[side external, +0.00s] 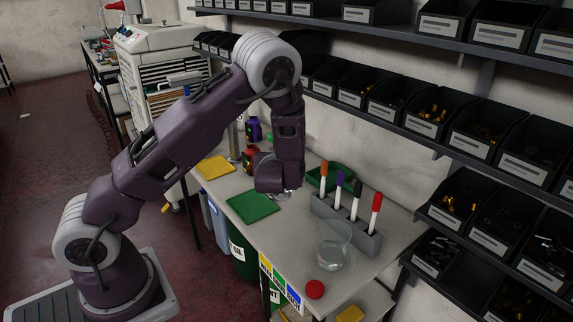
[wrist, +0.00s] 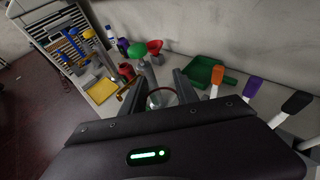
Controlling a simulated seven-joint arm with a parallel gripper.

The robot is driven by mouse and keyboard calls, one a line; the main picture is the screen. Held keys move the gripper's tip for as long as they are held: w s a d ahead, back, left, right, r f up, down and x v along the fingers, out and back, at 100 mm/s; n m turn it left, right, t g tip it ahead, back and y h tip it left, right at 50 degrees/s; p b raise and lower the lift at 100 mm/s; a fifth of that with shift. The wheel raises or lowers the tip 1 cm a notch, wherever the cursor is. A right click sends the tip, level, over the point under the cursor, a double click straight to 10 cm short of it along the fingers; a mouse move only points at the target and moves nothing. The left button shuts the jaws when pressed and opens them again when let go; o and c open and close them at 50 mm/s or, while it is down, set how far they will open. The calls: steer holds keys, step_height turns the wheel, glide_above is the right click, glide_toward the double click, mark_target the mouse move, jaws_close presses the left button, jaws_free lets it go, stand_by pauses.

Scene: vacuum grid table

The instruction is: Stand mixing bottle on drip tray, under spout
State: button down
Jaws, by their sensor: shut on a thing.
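In the side view my gripper (side external: 280,192) hangs over the bench between the green tray and a green dustpan-like piece; the held vessel cannot be made out there. A flat green tray (side external: 252,207) lies empty at the bench's front edge, left of my gripper. I cannot tell which piece is the drip tray. A grey upright column (wrist: 148,76) stands beyond the fingers; whether it carries the spout is unclear.
A yellow tray (side external: 215,167), red container (side external: 249,158) and purple bottle (side external: 253,129) stand farther back. Bin shelves (side external: 400,118) overhang the wall side.

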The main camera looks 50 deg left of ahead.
steer(key=s+a+n+g+y, duration=0.4)
steer(key=s+a+n+g, duration=0.3)
steer(key=s+a, duration=0.9)
step_height(320, 180, down, 11)
steer(key=w+a, duration=0.1)
steer(key=shift+w+f, duration=0.2)
steer(key=shift+w, duration=0.05)
steer(key=w+f, duration=0.2)
steer(key=w, duration=1)
steer(key=shift+f, duration=0.15)
steer(key=shift+f, duration=0.35)
stand_by(0.7)
